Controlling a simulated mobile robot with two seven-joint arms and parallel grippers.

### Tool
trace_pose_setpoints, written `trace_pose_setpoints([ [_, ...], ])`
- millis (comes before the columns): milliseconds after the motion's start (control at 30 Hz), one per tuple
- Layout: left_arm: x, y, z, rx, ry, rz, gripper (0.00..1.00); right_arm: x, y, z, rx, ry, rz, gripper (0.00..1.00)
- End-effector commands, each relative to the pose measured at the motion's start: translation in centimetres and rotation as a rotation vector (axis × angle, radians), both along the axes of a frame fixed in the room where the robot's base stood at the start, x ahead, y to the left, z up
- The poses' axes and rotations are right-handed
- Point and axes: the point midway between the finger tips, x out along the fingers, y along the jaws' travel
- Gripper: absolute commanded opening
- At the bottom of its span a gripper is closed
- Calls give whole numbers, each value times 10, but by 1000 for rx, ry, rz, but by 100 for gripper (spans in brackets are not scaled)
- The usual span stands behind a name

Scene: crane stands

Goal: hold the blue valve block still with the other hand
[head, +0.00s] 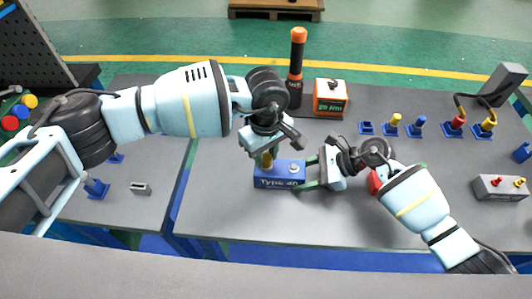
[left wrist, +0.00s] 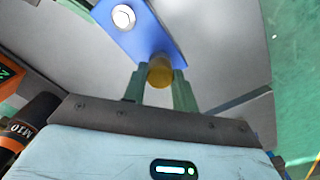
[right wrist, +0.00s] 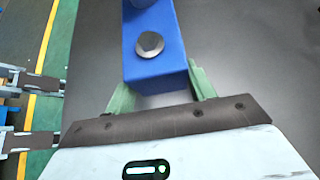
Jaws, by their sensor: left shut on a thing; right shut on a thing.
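The blue valve block (head: 278,182), marked "Type 40", sits on the grey table with a silver hex bolt on its top. My right gripper (head: 310,173) is shut on the block's right end, one finger on each side; the block also shows between its fingers in the right wrist view (right wrist: 155,70). My left gripper (head: 267,156) points down over the block's left end. It is shut on a brass-coloured round part (left wrist: 160,72), which stands at that end of the block. The lower end of this part is mostly hidden.
Behind the block stand an orange-handled tool (head: 297,55) and an orange box (head: 331,97) with a green readout. Several blue-based fittings (head: 391,125) stand at the back right. A red thing (head: 374,182) is partly hidden by my right arm. The table's front is clear.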

Motion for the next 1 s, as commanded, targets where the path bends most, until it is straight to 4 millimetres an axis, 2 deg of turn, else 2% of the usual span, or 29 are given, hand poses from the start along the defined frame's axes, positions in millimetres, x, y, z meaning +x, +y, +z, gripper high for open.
trace_pose_setpoints([
  [200,0,0,0,0,0,-158,0,1,0,1,2,-1,0,24],
  [567,0,0,0,0,1,-187,0,1,0,1,2,-1,0,24],
  [1000,0,0,0,-1,0,-597,0,1,0,1,2,-2,-1,24],
])
